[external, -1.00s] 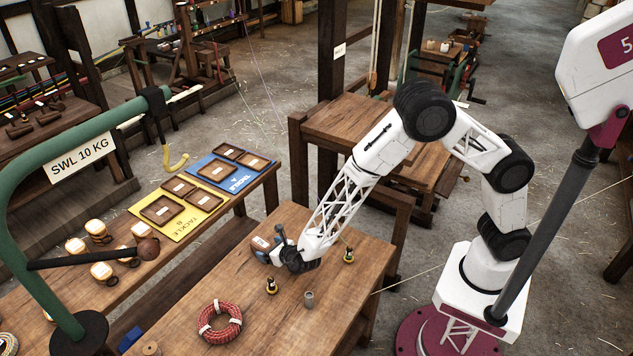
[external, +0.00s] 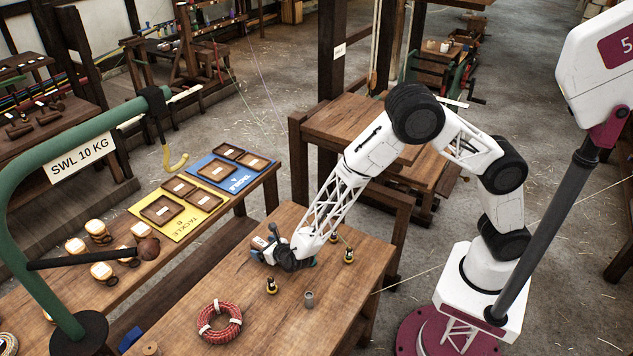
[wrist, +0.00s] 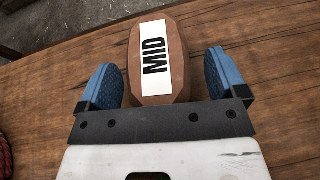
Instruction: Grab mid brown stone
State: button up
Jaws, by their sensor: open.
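The brown stone with a white MID label (wrist: 139,60) lies on the wooden table between my fingers in the wrist view. In the external view the stone (external: 259,242) shows only in part, beside my gripper (external: 270,254), which hides the rest. My gripper (wrist: 161,78) is open in the wrist view, with one blue finger on each side of the stone. A gap shows between each finger and the stone's sides. The stone's near end is close to the dark gripper bar; I cannot tell if they touch.
On the same table are a red rope coil (external: 220,322), a small grey cup (external: 309,298) and two small dark and brass pieces (external: 271,286). Yellow (external: 199,213) and blue (external: 222,180) boards with trays lie on the bench behind. A green post stands at left.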

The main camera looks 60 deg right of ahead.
aim_at(264, 244)
jog(key=c, duration=1.4)
jog(key=shift+r, duration=0.15)
jog(key=shift+r, duration=4.9)
